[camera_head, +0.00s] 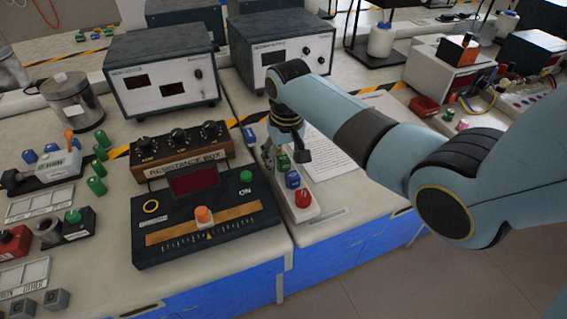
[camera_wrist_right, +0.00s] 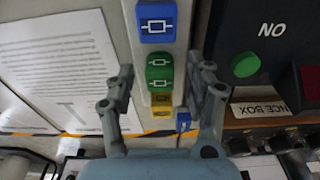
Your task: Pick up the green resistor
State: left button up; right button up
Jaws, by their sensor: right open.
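The green resistor (camera_head: 283,163) is a short round piece with a white symbol, on a narrow white strip (camera_head: 312,211) in the head view. It also shows in the right wrist view (camera_wrist_right: 159,66), between a blue resistor (camera_wrist_right: 157,22) and a yellow one (camera_wrist_right: 161,103). My right gripper (camera_wrist_right: 161,76) is open. Its fingers are on either side of the green resistor in that view, with clear gaps to both sides and nothing held. In the head view the gripper (camera_head: 293,150) hangs over the strip and hides part of it. My left gripper is not in view.
A blue resistor (camera_head: 292,180) and a red one (camera_head: 302,198) stand on the strip's near end. A black slider box (camera_head: 205,232) and the resistance box (camera_head: 180,148) stand just left. A printed sheet (camera_head: 333,150) lies to the right. Other green resistors (camera_head: 96,186) lie at left.

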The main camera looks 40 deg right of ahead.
jog(key=shift+f, duration=0.15)
grip_shut()
dwell(0.4)
